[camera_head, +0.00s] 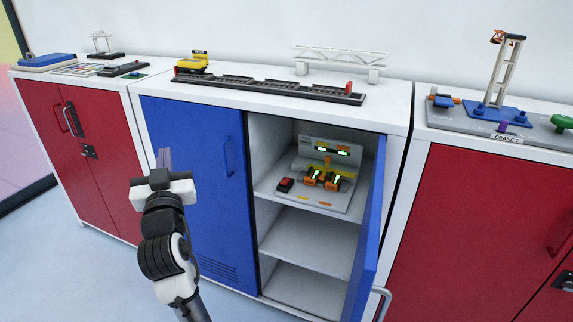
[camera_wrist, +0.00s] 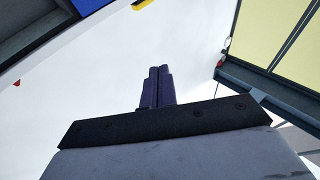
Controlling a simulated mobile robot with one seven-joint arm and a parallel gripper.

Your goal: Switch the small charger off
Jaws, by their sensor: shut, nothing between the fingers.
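The small charger (camera_head: 345,188) sits on the upper shelf inside the middle cabinet, seen through its open right-hand door. It has a pale base and back panel, orange and black parts with green lit strips, and a red-topped black block (camera_head: 285,185) at its front left. My gripper (camera_head: 164,158) is shut and empty, pointing up in front of the closed blue left door, well left of the charger and apart from it. In the wrist view, my gripper's fingers (camera_wrist: 158,86) are together; the charger is not visible there.
The open blue door (camera_head: 368,235) stands out at the right of the cabinet opening. The closed blue door (camera_head: 195,180) covers the left half. The lower shelves (camera_head: 308,243) are empty. Red cabinets (camera_head: 475,220) flank it. A black track model (camera_head: 265,88) lies on top.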

